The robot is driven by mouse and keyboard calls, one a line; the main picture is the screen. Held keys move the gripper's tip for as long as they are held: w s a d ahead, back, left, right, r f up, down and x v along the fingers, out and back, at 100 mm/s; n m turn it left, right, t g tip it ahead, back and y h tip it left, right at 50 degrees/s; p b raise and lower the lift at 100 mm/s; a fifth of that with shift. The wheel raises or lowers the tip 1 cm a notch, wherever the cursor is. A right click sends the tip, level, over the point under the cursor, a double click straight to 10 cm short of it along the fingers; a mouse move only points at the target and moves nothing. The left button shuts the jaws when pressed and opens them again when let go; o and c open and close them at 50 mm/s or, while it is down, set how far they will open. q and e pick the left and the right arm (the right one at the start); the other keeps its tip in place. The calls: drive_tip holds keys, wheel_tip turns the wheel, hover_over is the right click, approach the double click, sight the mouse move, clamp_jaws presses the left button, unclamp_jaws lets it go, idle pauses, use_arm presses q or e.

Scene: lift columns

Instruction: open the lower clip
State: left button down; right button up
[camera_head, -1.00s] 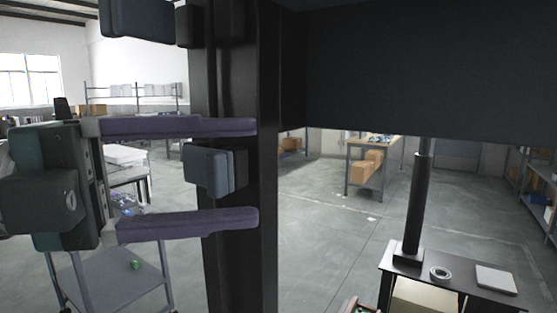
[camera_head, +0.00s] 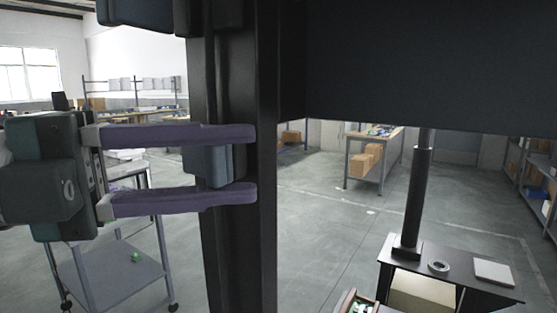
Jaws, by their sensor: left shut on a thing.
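The lower clip (camera_head: 207,163) is a blue-grey block on the side of a dark upright column (camera_head: 238,245). My left gripper (camera_head: 246,163) comes in from the left with two long purple fingers. One finger lies along the top of the clip and the other along its bottom, so the gripper is shut on it. The fingers hide the clip's upper and lower edges. Another similar clip (camera_head: 146,12) sits higher on the column, cut off by the top of the picture. My right gripper is not in view.
A large dark panel (camera_head: 430,60) fills the upper right beside the column. A grey cart (camera_head: 115,275) with a small green item stands at lower left. A black table (camera_head: 465,268) with a tape roll and a post stands at lower right. Open floor lies between.

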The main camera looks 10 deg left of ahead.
use_arm(q)
drive_tip(key=shift+s+f+m+g+b, duration=0.1)
drive_tip(key=shift+f+m+g+b, duration=0.1)
drive_tip(key=shift+m+g+b, duration=0.35)
drive_tip(key=shift+s+a+r+m+g+y+b, duration=0.1)
drive_tip(key=shift+s+a+m+g+b, duration=0.4)
drive_tip(key=shift+m+g+b, duration=1.7)
drive_tip(key=shift+s+a+r+m+g+y+b, duration=0.15)
drive_tip(key=shift+a+m+g+b, duration=0.8)
drive_tip(key=shift+g+b, duration=1.35)
drive_tip(key=shift+s+a+f+m+g+y+b, duration=0.1)
drive_tip(key=shift+s+a+m+g+b, duration=0.35)
drive_tip(key=shift+m+g+b, duration=1.9)
drive_tip(key=shift+w+a+n+g+p, duration=0.1)
drive_tip(key=shift+n+g+p, duration=0.55)
drive_tip(key=shift+g+p, duration=0.25)
drive_tip(key=shift+c, duration=2.4)
unclamp_jaws()
drive_tip(key=shift+r+t, duration=0.1)
drive_tip(key=shift+t, duration=0.2)
